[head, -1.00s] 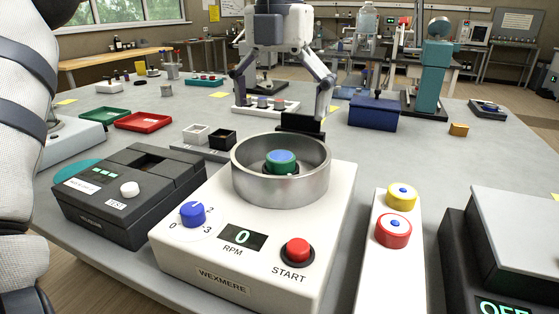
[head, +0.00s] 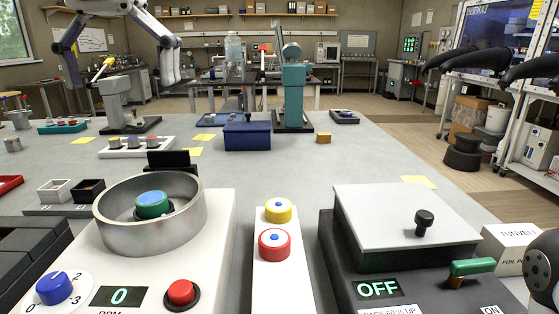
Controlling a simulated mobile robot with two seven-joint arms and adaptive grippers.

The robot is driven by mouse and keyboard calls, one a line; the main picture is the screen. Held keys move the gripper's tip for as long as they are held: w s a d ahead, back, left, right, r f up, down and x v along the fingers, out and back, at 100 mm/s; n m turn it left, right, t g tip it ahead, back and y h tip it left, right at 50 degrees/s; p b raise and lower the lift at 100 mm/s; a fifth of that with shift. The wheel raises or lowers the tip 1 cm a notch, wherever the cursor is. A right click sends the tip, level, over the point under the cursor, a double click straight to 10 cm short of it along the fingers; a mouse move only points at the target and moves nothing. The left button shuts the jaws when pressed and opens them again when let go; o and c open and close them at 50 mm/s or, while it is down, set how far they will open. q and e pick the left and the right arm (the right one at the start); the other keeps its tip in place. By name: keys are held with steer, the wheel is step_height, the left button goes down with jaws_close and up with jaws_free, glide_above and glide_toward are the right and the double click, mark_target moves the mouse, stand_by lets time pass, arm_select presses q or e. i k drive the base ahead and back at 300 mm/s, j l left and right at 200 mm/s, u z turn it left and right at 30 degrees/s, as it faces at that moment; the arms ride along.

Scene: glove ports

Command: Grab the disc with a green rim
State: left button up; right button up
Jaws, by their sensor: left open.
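The disc with a green rim (head: 152,205) has a blue top and sits inside a round metal bowl (head: 120,235) on the white RPM machine (head: 215,245). My right gripper is not in view.
A dark device (head: 342,272) reading OFF, with a grey lid and green lever, stands at right. A blue box (head: 247,136) and teal stand (head: 293,92) are behind. A black upright plate (head: 168,160) is behind the bowl.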

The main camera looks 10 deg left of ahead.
mark_target(152, 204)
steer(key=k, duration=1.45)
